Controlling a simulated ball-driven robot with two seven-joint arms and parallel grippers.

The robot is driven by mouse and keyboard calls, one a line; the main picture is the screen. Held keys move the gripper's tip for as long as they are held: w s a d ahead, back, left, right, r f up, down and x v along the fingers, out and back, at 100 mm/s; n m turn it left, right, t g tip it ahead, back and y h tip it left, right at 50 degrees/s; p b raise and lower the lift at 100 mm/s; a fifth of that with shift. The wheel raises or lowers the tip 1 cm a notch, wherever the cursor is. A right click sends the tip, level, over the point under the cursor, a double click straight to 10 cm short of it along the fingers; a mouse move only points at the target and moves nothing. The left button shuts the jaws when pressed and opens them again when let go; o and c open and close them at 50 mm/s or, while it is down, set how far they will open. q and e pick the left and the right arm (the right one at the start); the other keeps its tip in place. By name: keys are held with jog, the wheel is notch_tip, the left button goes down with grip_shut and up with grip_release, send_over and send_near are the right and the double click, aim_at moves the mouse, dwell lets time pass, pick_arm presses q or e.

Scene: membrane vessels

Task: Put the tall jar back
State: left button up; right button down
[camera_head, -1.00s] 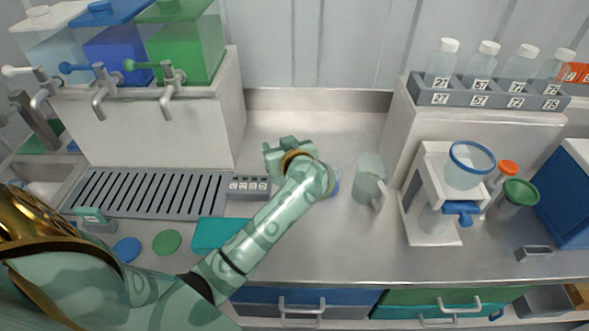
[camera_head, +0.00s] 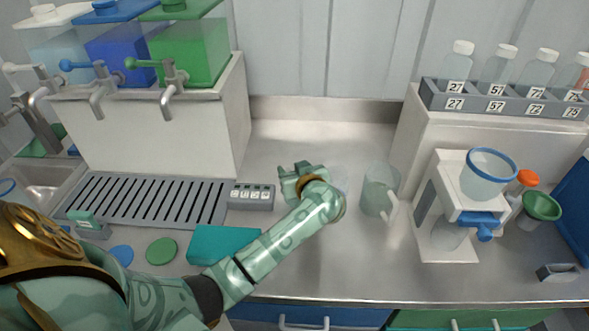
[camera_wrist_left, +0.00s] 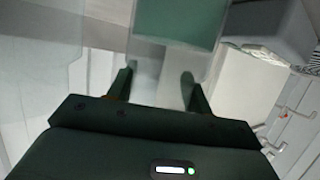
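My left gripper (camera_head: 290,172) is over the middle of the steel counter, with its hand turned toward the left. In the left wrist view the two fingers (camera_wrist_left: 155,83) stand apart, and something clear shows between or behind them; I cannot tell whether they touch it. I cannot say for sure which vessel is the tall jar. My right gripper is out of view.
A white dispenser stand with coloured tanks (camera_head: 205,50) and a slotted drip tray (camera_head: 150,200) are at left. A teal block (camera_head: 222,243) lies in front. At right are a white funnel stand (camera_head: 428,200) and a numbered bottle rack (camera_head: 500,101). The counter's back middle is clear.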

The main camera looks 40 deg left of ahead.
pick_arm(q)
jog(key=shift+o, duration=1.4)
jog(key=shift+d+r, duration=0.1)
jog(key=shift+r, duration=0.1)
jog(key=p+v, duration=0.4)
jog(key=v, duration=0.7)
jog(key=shift+s+d, duration=0.25)
jog(key=shift+s, duration=0.05)
jog(key=shift+r, duration=0.1)
